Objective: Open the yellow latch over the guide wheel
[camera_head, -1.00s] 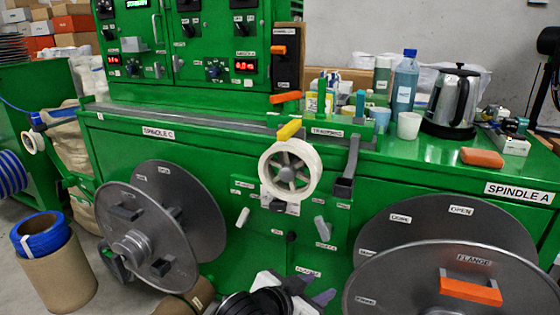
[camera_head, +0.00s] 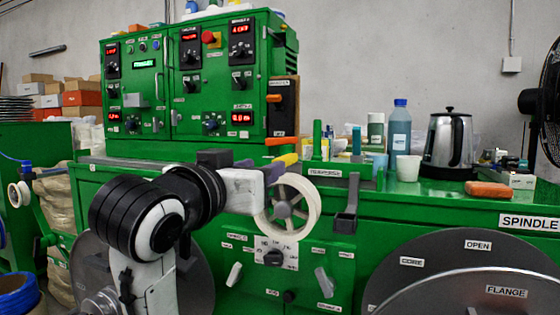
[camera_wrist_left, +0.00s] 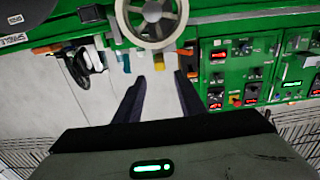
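The cream guide wheel (camera_head: 313,207) is mounted on the front of the green machine. The yellow latch (camera_head: 288,159) lies across the top of its rim, slanting up to the right. In the left wrist view the wheel (camera_wrist_left: 152,38) is ahead at the top and the yellow latch (camera_wrist_left: 158,62) shows between and beyond the fingertips. My left gripper (camera_head: 264,168) comes in from the left, right beside the latch. Its two fingers (camera_wrist_left: 160,77) are apart with nothing between them. Whether a finger touches the latch, I cannot tell. My right gripper is not in view.
A grey bracket (camera_head: 348,205) hangs right of the wheel. A switch panel (camera_head: 275,254) is below it. A blue bottle (camera_head: 399,130), a white cup (camera_head: 408,168), a kettle (camera_head: 448,145) and an orange block (camera_head: 488,189) stand on the ledge to the right. A large flange (camera_head: 450,255) is lower right.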

